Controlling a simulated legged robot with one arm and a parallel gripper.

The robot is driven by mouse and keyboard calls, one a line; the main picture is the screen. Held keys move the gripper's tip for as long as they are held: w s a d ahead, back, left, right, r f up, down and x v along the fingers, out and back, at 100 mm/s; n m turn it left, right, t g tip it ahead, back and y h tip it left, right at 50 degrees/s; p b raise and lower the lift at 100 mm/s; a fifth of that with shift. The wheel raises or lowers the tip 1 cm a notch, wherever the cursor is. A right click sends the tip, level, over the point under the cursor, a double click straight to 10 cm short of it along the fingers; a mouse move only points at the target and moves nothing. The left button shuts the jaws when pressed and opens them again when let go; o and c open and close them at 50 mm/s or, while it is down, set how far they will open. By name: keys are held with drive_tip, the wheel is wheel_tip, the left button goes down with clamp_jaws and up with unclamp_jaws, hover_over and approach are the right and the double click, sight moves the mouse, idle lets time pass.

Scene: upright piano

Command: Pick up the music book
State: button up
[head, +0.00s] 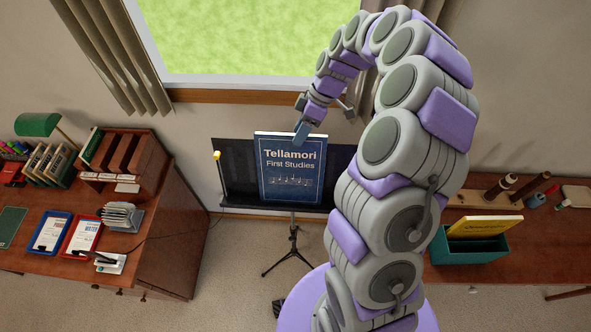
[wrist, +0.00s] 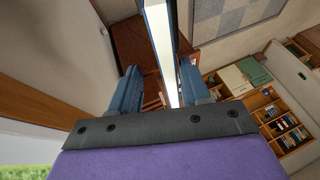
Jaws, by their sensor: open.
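The music book (head: 290,170) is blue, with the title "Tellamori First Studies". It stands upright on the ledge of a black music stand (head: 235,165) in the head view. My gripper (head: 302,131) is at the book's top edge, coming from above. In the wrist view my gripper (wrist: 160,68) is open, with one blue finger on each side of the book's pale top edge (wrist: 160,45). The right finger looks close to the cover; I cannot tell whether it touches. The left finger has a wider gap.
A yellow book (head: 485,227) stands in a green box (head: 468,246) on the right desk (head: 545,240). The left desk (head: 160,250) holds trays, a rack and a green lamp (head: 38,125). A window (head: 240,40) is behind the stand. A slim yellow-tipped lamp (head: 217,157) is beside the book.

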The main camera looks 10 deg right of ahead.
sight(288, 134)
drive_tip(key=a, duration=0.5)
drive_tip(key=d, duration=0.4)
drive_tip(key=c, duration=0.5)
drive_tip(key=shift+s+d, duration=0.15)
drive_tip(key=shift+d, duration=0.05)
drive_tip(key=shift+c, duration=0.7)
drive_tip(key=shift+a, duration=0.2)
drive_tip(key=shift+c, duration=0.7)
drive_tip(key=shift+a+f, duration=0.1)
drive_tip(key=shift+a, duration=1.25)
clamp_jaws()
drive_tip(key=shift+d, duration=0.6)
